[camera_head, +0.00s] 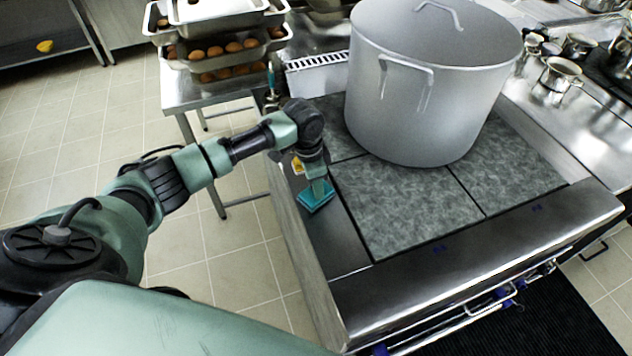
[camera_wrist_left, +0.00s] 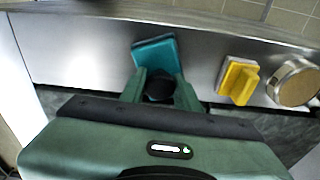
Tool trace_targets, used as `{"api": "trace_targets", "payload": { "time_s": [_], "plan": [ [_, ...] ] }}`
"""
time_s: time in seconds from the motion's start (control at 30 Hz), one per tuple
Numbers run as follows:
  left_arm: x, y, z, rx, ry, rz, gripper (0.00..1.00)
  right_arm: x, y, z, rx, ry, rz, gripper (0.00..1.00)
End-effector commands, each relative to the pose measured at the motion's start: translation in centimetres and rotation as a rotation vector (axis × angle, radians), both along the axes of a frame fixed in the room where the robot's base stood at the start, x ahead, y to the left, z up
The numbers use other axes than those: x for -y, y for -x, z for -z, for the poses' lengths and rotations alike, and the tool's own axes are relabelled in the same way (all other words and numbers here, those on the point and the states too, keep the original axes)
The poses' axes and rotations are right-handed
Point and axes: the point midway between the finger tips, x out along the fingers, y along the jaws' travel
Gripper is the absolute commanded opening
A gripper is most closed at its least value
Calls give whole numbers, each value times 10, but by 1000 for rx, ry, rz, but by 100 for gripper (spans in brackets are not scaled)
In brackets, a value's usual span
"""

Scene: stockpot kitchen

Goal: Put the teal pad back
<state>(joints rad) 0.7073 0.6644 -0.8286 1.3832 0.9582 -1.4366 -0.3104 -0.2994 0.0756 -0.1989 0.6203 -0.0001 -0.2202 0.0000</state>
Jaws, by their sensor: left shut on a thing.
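The teal pad (camera_head: 316,196) is a small flat block at the left metal strip of the stove. It also shows in the wrist view (camera_wrist_left: 156,52), at the tips of my left gripper (camera_wrist_left: 160,80). My left gripper (camera_head: 319,182) points down and is shut on the pad. I cannot tell whether the pad touches the metal or hangs just above it. A yellow pad (camera_wrist_left: 238,80) with a raised grip lies on the same strip, to the right in the wrist view; in the head view it (camera_head: 297,165) is partly hidden by my wrist. My right gripper is not in view.
A large lidded stockpot (camera_head: 420,100) stands on the grey stove plates (camera_head: 400,208), right of my gripper. A round metal container (camera_wrist_left: 294,83) stands beside the yellow pad. Trays of brown round food (camera_head: 225,55) are at the back left. The strip's front part is clear.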

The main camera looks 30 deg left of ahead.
Motion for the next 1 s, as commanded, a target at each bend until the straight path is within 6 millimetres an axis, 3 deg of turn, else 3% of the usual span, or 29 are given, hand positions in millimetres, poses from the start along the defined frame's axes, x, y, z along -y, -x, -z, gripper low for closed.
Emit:
{"api": "trace_targets", "payload": {
  "time_s": [0.37, 0.4, 0.47, 0.8, 1.0],
  "plan": [
    [0, -1, 4, 2, 1, 1, 0, 5, 0, 0, -1, 6, -1, 36],
    [0, 0, 4, 2, 1, 1, 37, 5, 0, 0, -1, 6, -1, 36],
    [0, 0, 4, 1, 0, 1, 53, 5, 0, 0, -1, 6, -1, 36],
    [0, -1, 2, 2, 1, 1, 53, 5, 1, 0, -1, 7, -2, 36],
    [-2, 0, -20, 5, 1, 1, 53, 5, 1, 5, -1, 6, -3, 36]
  ]
}}
